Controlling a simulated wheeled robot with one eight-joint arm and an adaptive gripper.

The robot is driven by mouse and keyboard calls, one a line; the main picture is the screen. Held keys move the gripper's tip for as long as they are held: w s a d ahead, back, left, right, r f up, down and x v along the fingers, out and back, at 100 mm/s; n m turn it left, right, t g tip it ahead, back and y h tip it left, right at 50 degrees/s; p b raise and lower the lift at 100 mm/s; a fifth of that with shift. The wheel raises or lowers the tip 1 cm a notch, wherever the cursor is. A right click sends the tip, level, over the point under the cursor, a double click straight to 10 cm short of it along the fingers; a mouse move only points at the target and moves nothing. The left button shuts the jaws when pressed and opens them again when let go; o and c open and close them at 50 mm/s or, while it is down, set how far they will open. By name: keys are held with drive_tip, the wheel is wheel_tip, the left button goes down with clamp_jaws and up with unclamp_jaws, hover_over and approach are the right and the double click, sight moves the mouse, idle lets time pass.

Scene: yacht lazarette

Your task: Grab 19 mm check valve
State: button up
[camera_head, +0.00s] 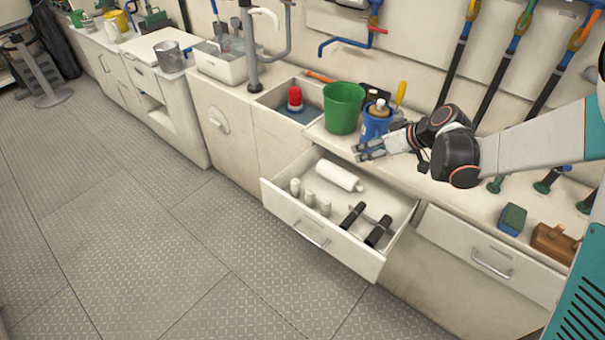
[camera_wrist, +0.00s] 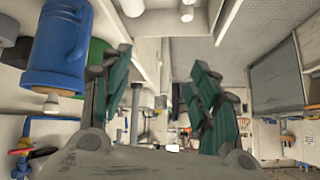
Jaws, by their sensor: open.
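The open drawer (camera_head: 285,211) holds several small whitish fittings (camera_head: 310,200) standing at its left, a white bottle (camera_head: 339,176) lying at the back, and two black cylindrical pieces (camera_head: 352,215) lying to the right. I cannot tell which of these, if any, is the 19 mm check valve. My gripper (camera_head: 361,150) is open, with nothing seen between its fingers, above the back of the drawer beside the counter's front edge. In the wrist view, my gripper (camera_wrist: 160,65) shows two spread green-padded fingers. Pale objects (camera_wrist: 187,8) are cut off at the top of that view.
A blue jug (camera_head: 373,127) stands close to my gripper and also shows large in the wrist view (camera_wrist: 58,48). A green bucket (camera_head: 343,108) and a sink (camera_head: 275,99) with a red-topped item (camera_head: 295,98) lie left of it. The floor (camera_head: 150,260) before the drawer is clear.

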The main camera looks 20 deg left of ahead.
drive_tip(key=w+a+f+n+g+y, duration=0.1)
drive_tip(key=w+a+f+n+y, duration=0.15)
drive_tip(key=a+f, duration=0.55)
drive_tip(key=n+g+y+p, duration=0.1)
drive_tip(key=n+y+p, duration=0.1)
drive_tip(key=n, duration=0.2)
approach(299, 189)
drive_tip(key=shift+m, duration=0.25)
drive_tip(key=b+x, duration=0.2)
drive_tip(key=x, duration=0.1)
drive_tip(key=r+x, duration=0.1)
drive_tip(key=x, duration=0.1)
drive_tip(key=shift+a+b, duration=0.35)
drive_tip(key=shift+b, duration=0.05)
drive_tip(key=a+f+b, duration=0.1)
drive_tip(key=w+a+f+b, duration=0.1)
drive_tip(key=a+f, duration=0.1)
drive_tip(key=shift+w+a+f+b, duration=0.1)
drive_tip(key=shift+a+b, duration=0.05)
drive_tip(key=shift+b, duration=0.15)
drive_tip(key=shift+a, duration=0.35)
drive_tip(key=shift+d+f, duration=0.1)
drive_tip(key=c, duration=1.1)
